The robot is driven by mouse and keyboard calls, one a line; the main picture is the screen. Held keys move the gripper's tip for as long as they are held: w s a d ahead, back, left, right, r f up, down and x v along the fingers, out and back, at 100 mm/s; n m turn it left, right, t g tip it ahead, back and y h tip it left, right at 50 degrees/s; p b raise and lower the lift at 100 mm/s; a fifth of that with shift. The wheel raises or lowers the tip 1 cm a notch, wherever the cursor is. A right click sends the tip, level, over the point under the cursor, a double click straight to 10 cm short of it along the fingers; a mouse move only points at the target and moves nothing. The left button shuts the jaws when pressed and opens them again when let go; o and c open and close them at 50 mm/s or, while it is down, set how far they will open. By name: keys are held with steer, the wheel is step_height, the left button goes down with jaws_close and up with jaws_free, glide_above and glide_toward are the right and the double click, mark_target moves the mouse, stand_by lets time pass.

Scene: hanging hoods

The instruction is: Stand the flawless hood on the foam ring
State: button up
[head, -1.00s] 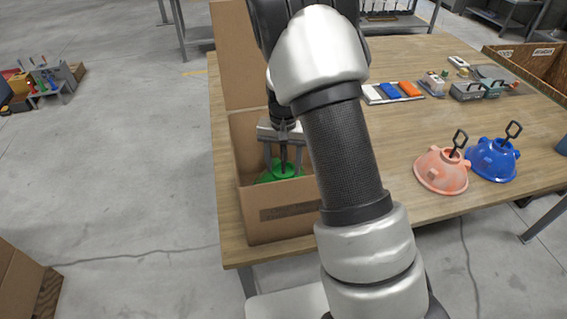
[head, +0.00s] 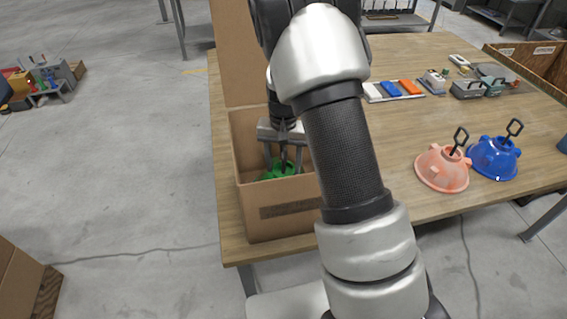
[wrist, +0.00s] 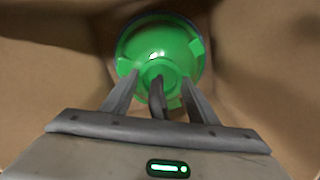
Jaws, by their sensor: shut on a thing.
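A green hood (head: 281,170) is inside the open cardboard box (head: 283,226) at the near left of the table. My gripper (head: 284,164) reaches down into the box and is shut on the hood's dark hanging loop. In the wrist view the green hood (wrist: 160,48) shows from above, with small tabs on its sides and the dark loop (wrist: 157,97) between my fingertips (wrist: 157,95). Its lower part is hidden by the box wall in the head view. A pink hood (head: 441,167) and a blue hood (head: 494,157) stand on the table at the right, loops up. I cannot make out a foam ring.
The box walls surround my gripper closely, and its raised flap (head: 234,60) stands behind. White, blue and orange blocks (head: 391,90) and small tools lie farther back. A wooden crate (head: 535,66) stands at the far right. The table (head: 400,130) is bare before the blocks.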

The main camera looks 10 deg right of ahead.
steer(key=shift+f, duration=0.1)
steer(key=o, duration=1.9)
steer(key=shift+c, duration=0.2)
